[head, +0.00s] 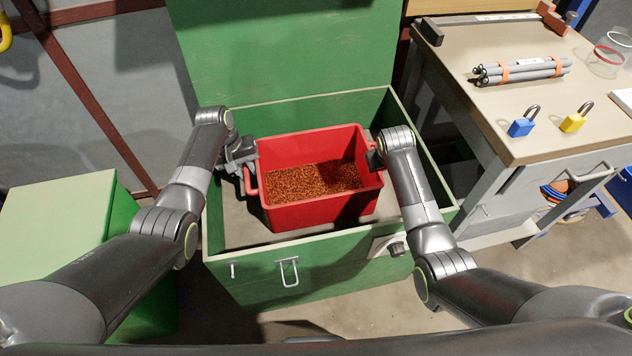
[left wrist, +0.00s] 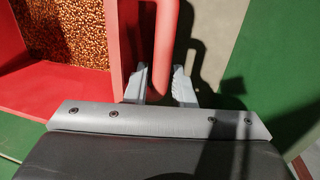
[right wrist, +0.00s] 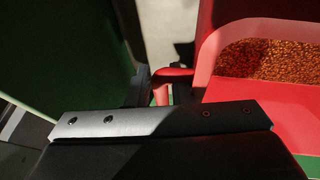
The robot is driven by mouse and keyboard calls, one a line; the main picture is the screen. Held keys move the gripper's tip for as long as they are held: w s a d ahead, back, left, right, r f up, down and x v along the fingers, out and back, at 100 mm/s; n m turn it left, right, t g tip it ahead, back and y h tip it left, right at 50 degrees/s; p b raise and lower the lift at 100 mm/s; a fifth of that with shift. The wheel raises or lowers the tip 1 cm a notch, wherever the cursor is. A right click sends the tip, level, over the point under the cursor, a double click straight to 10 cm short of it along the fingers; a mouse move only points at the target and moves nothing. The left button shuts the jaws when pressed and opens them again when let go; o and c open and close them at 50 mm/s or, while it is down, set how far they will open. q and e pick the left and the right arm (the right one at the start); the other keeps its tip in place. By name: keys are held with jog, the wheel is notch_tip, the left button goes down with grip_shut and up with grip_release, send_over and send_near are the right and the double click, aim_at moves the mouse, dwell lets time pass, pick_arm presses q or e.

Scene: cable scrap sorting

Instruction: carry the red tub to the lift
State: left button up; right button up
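The red tub (head: 315,212) sits inside the green box, with brown-orange granules in it. It has a red handle on each side. In the head view my left gripper (head: 246,166) is at the left handle. The left wrist view shows its fingers (left wrist: 160,86) close on either side of that handle (left wrist: 166,40), apparently shut on it. My right gripper (head: 374,158) is at the tub's right side, partly hidden by its arm. In the right wrist view its dark fingers (right wrist: 162,92) are close around the other handle (right wrist: 172,72). Whether the tub touches the box floor is unclear. The lift is not identifiable.
The green box (head: 330,244) has its lid (head: 285,50) raised behind the tub. A workbench (head: 480,50) at right holds grey cable pieces (head: 520,70), a blue padlock (head: 521,127) and a yellow padlock (head: 573,123). Another green block (head: 55,215) stands at left.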

pick_arm(q)
grip_shut()
pick_arm(e)
grip_shut()
dwell(1.2)
pick_arm(q)
jog(key=shift+w+r, duration=0.15)
jog(key=shift+r, duration=0.05)
pick_arm(e)
jog(key=shift+w+r, duration=0.1)
jog(key=shift+r, duration=0.1)
